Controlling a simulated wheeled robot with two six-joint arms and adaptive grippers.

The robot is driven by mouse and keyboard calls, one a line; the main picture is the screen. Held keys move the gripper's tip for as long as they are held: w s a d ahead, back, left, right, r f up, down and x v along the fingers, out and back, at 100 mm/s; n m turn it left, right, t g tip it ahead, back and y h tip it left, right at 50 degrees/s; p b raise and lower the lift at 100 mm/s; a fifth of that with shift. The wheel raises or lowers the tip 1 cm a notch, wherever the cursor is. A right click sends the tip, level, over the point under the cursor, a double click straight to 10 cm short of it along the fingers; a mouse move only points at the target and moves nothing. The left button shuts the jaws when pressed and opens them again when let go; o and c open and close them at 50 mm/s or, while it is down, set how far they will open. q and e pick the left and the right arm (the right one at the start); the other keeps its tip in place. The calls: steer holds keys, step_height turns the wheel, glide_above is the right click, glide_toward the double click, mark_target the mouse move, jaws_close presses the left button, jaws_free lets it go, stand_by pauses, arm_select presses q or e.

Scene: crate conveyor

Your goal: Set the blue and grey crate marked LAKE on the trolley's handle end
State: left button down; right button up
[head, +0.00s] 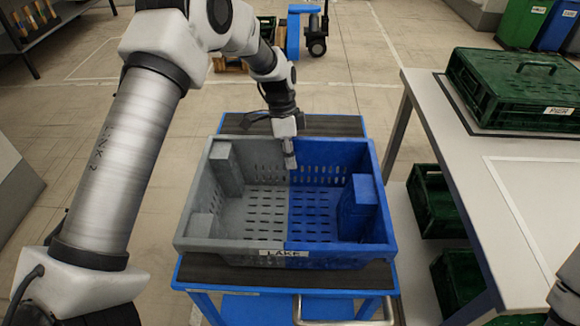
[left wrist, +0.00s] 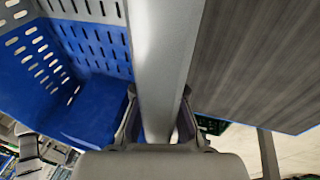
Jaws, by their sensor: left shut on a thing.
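The crate marked LAKE (head: 219,245) is grey on its left half and blue on its right. It is upright over the trolley's dark deck (head: 330,125) and looks to rest on it. Bare deck shows behind and in front of it. The trolley's handle (head: 345,321) is at the near end. My left gripper (head: 290,162) is at the middle of the crate's far wall, shut on its rim. In the left wrist view the rim (left wrist: 160,45) runs between the fingers of the left gripper (left wrist: 158,112). My right gripper is not in view.
A blue pallet truck (head: 293,35) stands behind. The floor left of the trolley is clear.

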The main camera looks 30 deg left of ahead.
arm_select(q)
steer(key=shift+w+a+f, duration=0.15)
steer(key=shift+w+f, duration=0.05)
steer(key=shift+f, duration=0.7)
steer(key=shift+w+a+f, duration=0.15)
steer(key=shift+w+f, duration=0.05)
steer(key=shift+f, duration=0.8)
steer(key=c, duration=1.3)
jaws_free()
steer(key=v, duration=1.2)
steer(key=shift+p, duration=0.35)
steer(key=shift+r, duration=0.2)
